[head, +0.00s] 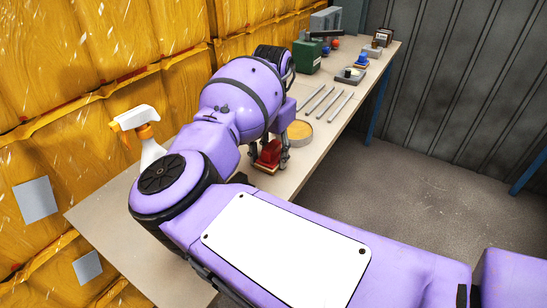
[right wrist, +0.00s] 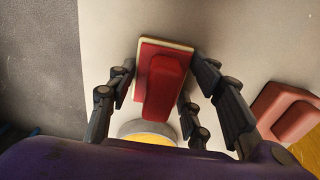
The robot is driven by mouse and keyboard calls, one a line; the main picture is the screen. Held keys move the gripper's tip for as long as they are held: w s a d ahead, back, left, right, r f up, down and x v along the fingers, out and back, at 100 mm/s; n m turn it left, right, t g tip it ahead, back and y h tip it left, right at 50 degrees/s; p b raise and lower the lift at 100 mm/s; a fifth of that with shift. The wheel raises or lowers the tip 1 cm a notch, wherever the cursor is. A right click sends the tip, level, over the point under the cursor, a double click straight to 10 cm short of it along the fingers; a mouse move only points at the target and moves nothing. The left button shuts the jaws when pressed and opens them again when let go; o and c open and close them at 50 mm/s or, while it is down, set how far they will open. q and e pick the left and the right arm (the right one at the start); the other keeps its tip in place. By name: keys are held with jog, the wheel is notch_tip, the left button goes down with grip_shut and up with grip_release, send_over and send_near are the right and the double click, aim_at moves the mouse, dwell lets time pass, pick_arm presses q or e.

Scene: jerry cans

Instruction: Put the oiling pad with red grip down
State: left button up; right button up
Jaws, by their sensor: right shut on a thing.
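The oiling pad with red grip (head: 268,153) has a red handle on a pale base. My right gripper (head: 270,150) is shut on it, pointing down at the near part of the bench. In the right wrist view the pad (right wrist: 163,85) sits between the dark fingers, its pale edge showing at the far side. It is at or just above the bench top; I cannot tell whether it touches. A round tin with yellow contents (head: 299,130) stands close beside it and is partly hidden in the right wrist view (right wrist: 148,132). My left gripper is out of view.
A second reddish pad-like block (right wrist: 285,112) lies on the bench (head: 103,222). A white and orange spray bottle (head: 148,145) stands by the yellow wall, partly behind my arm. Several metal rods (head: 319,99) and a green can (head: 307,57) are farther back. The bench's right edge is close.

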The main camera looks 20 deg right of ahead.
jog(key=shift+w+r, duration=0.1)
jog(key=o, duration=1)
jog(key=shift+f, duration=0.2)
